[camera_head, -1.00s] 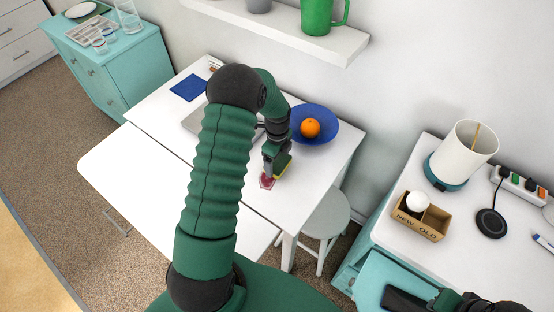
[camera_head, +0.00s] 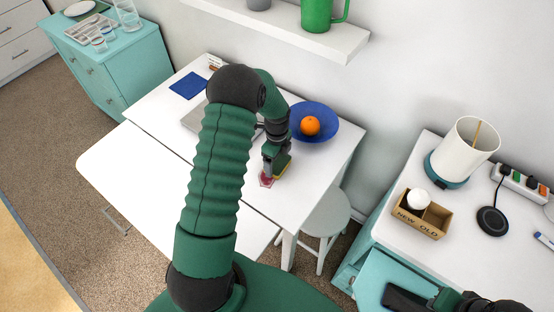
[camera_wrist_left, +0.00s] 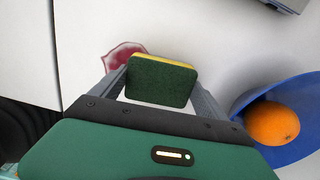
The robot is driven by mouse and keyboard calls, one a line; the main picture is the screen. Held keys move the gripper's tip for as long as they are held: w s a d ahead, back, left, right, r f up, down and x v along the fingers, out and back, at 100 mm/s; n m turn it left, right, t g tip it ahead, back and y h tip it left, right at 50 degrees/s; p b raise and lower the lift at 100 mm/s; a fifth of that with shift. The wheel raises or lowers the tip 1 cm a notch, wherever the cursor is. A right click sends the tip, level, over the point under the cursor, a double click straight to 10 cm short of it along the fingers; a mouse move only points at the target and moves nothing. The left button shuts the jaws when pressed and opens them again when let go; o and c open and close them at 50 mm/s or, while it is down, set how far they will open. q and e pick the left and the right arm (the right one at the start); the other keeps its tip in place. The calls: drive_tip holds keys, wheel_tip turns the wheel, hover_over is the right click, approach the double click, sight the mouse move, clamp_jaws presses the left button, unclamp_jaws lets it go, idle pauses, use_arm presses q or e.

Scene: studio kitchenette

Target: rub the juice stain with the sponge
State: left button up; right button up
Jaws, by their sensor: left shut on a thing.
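The sponge (camera_wrist_left: 160,82), with a dark green side and a yellow side, is held between the fingers of my left gripper (camera_wrist_left: 158,85). In the head view the sponge (camera_head: 283,165) shows as a small yellow edge at the tip of my left gripper (camera_head: 275,168). The red-pink juice stain (camera_head: 266,180) is on the white table, just beside and partly under the gripper tip. In the left wrist view the stain (camera_wrist_left: 118,54) shows behind the sponge's left edge, partly hidden by it. I cannot tell whether the sponge touches the table. My right gripper (camera_head: 430,300) is at the bottom right, its fingers unclear.
A blue bowl (camera_head: 327,133) with an orange (camera_head: 310,126) stands close right of my left gripper. A grey laptop-like object (camera_head: 193,120) is partly behind my arm. A blue cloth (camera_head: 188,87) lies at the far left. The table's front left (camera_head: 130,165) is clear.

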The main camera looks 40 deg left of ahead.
sight(261, 186)
use_arm(q)
drive_tip(key=shift+f, duration=0.2)
drive_tip(key=shift+s+d+r+p, duration=0.15)
drive_tip(key=shift+s+p, duration=0.45)
drive_tip(key=shift+s, duration=0.4)
drive_tip(key=shift+s+d+p, duration=0.2)
drive_tip(key=shift+s+p, duration=0.55)
drive_tip(key=shift+s, duration=1.15)
drive_tip(key=shift+s+d+f, duration=0.15)
drive_tip(key=shift+s+f, duration=0.1)
drive_tip(key=shift+s, duration=0.3)
drive_tip(key=shift+s+d+r+p, duration=0.15)
drive_tip(key=shift+s+p, duration=0.75)
drive_tip(key=shift+s, duration=0.85)
drive_tip(key=shift+r, duration=0.1)
drive_tip(key=shift+w, duration=0.55)
drive_tip(key=shift+w+a, duration=0.2)
drive_tip(key=shift+w, duration=1.05)
drive_tip(key=shift+w+a, duration=0.2)
drive_tip(key=shift+w, duration=1.05)
drive_tip(key=shift+w+a+f, duration=0.1)
drive_tip(key=shift+w, duration=1)
drive_tip(key=shift+w+a+f, duration=0.1)
drive_tip(key=shift+w, duration=0.95)
